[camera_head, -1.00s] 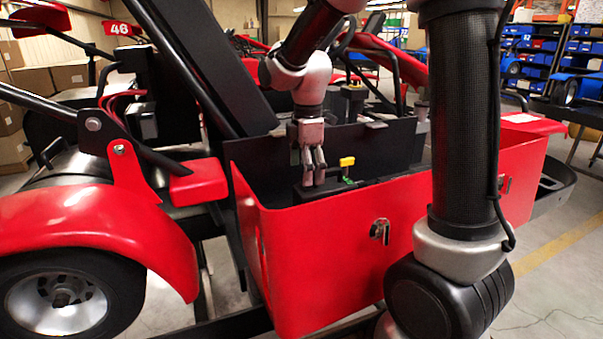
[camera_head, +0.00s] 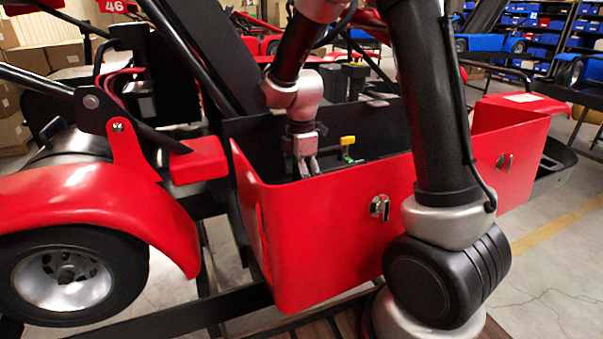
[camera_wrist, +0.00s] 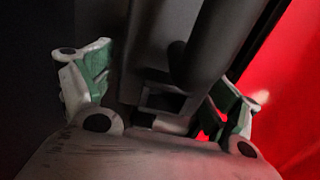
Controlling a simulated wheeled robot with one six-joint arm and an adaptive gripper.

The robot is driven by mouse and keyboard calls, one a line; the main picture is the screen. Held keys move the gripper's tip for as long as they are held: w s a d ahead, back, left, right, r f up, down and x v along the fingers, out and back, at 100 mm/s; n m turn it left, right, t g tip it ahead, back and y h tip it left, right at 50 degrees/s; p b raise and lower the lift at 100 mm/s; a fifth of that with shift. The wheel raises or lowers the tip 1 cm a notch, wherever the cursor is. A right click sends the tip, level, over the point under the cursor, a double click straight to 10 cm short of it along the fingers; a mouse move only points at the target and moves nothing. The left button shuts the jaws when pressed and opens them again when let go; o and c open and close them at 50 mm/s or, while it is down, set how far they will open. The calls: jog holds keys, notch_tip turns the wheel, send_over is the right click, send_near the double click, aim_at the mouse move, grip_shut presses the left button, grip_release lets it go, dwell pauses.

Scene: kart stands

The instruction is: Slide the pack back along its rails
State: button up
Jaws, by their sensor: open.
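My gripper (camera_head: 306,170) points down inside the open red side pod (camera_head: 320,230), just behind its front wall; the fingertips are partly hidden by that wall. In the wrist view my gripper (camera_wrist: 160,100) is open, with green-lined fingers on either side of a dark bar-like part (camera_wrist: 145,60). This part appears to belong to the pack, but I cannot tell whether the fingers touch it. In the head view, the pack is mostly hidden behind the red wall. A yellow-topped piece (camera_head: 347,140) stands just right of my gripper. The rails cannot be made out.
The pod's red wall (camera_wrist: 295,110) is close on the right in the wrist view. A black panel (camera_head: 370,130) stands behind my gripper. Latches (camera_head: 379,207) stick out of the pod's front. A wheel with a red fender (camera_head: 100,205) is at the left.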

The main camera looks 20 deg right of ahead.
aim_at(323, 172)
jog(key=shift+c, duration=0.4)
grip_shut()
jog(key=shift+d, duration=2.25)
jog(key=shift+o, duration=0.4)
grip_release()
